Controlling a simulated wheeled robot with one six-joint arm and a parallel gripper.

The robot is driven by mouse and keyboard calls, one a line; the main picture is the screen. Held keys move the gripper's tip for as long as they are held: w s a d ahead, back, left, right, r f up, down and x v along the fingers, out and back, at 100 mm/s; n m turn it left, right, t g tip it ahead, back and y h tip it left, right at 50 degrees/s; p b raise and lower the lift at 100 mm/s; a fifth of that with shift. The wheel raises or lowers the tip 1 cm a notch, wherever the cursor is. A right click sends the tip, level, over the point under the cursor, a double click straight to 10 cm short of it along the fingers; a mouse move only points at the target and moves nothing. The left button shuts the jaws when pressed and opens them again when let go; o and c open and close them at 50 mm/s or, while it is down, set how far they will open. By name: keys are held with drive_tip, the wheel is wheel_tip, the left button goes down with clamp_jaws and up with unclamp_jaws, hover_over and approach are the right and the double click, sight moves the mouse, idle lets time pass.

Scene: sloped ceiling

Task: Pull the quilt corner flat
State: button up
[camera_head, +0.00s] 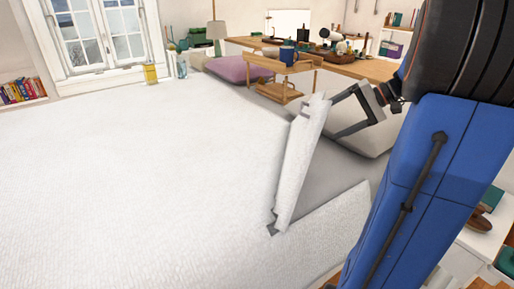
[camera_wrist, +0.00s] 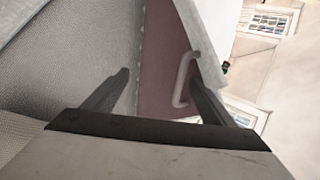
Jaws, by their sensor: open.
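The white quilt (camera_head: 130,170) covers most of the bed. Near its right side a strip of it, the folded quilt corner (camera_head: 300,160), stands up as a narrow ridge, with grey bedding (camera_head: 335,180) bare to its right. My gripper (camera_head: 334,118) is open just right of the ridge's upper end. One fingertip looks close to the ridge, but I cannot tell if it touches. In the wrist view my gripper (camera_wrist: 158,78) has its two dark fingers spread, with nothing held between them. Pale textured fabric (camera_wrist: 75,55) lies at the left there.
A wooden trolley (camera_head: 280,68) with a blue mug (camera_head: 288,54) stands beyond the bed, near a purple pillow (camera_head: 238,68). A white bedside unit (camera_head: 482,238) is at the lower right. The wrist view shows a mauve panel with a grey handle (camera_wrist: 183,80) near the right finger.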

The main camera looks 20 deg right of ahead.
drive_tip(key=v, duration=0.9)
idle(1.1)
